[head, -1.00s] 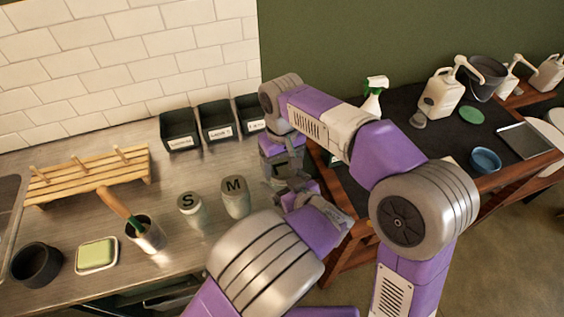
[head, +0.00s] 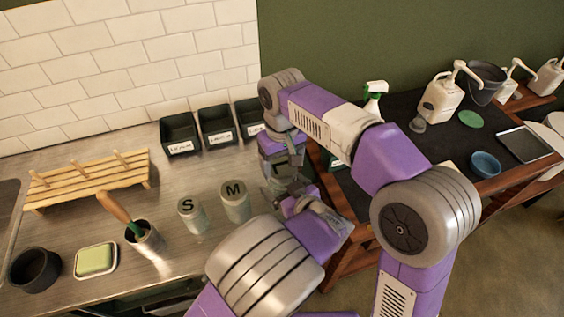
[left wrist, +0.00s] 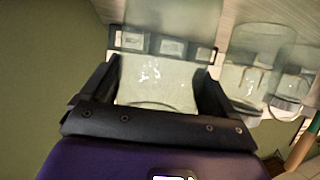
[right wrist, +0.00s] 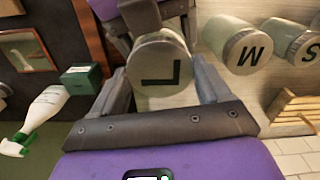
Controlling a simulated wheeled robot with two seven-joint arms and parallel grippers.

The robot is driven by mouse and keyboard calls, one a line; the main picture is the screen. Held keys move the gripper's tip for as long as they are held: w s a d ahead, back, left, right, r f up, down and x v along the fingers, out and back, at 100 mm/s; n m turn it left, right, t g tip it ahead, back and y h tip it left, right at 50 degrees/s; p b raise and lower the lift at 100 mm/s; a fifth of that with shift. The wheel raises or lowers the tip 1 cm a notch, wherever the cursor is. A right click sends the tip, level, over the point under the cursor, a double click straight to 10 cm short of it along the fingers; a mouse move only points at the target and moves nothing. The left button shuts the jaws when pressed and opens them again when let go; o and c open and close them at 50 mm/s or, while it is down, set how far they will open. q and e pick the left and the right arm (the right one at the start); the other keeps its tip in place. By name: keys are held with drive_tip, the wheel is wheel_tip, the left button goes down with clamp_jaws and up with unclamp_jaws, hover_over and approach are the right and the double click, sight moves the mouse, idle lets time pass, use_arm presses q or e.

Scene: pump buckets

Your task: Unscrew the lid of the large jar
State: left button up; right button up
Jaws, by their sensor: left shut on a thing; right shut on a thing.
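The large jar has a pale lid (right wrist: 160,58) marked with a black L, seen from above in the right wrist view. My right gripper (right wrist: 160,92) has its two fingers on either side of this lid, shut on it. In the left wrist view the jar's pale translucent body (left wrist: 158,82) lies between the fingers of my left gripper (left wrist: 155,95), which is shut on it. In the head view my right gripper (head: 282,182) comes down from above, and my left gripper (head: 300,203) is close below it. The arms hide the large jar there.
Jars marked M (head: 235,202) and S (head: 191,214) stand left of the grippers. Black labelled bins (head: 181,134) line the wall. A wooden rack (head: 90,180), a brush holder (head: 146,238) and a sponge dish (head: 96,261) are farther left. A spray bottle (head: 374,100) stands on the dark table.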

drive_tip(key=shift+r, duration=2)
use_arm(q)
drive_tip(key=o, duration=1.8)
use_arm(e)
drive_tip(key=shift+r, duration=0.15)
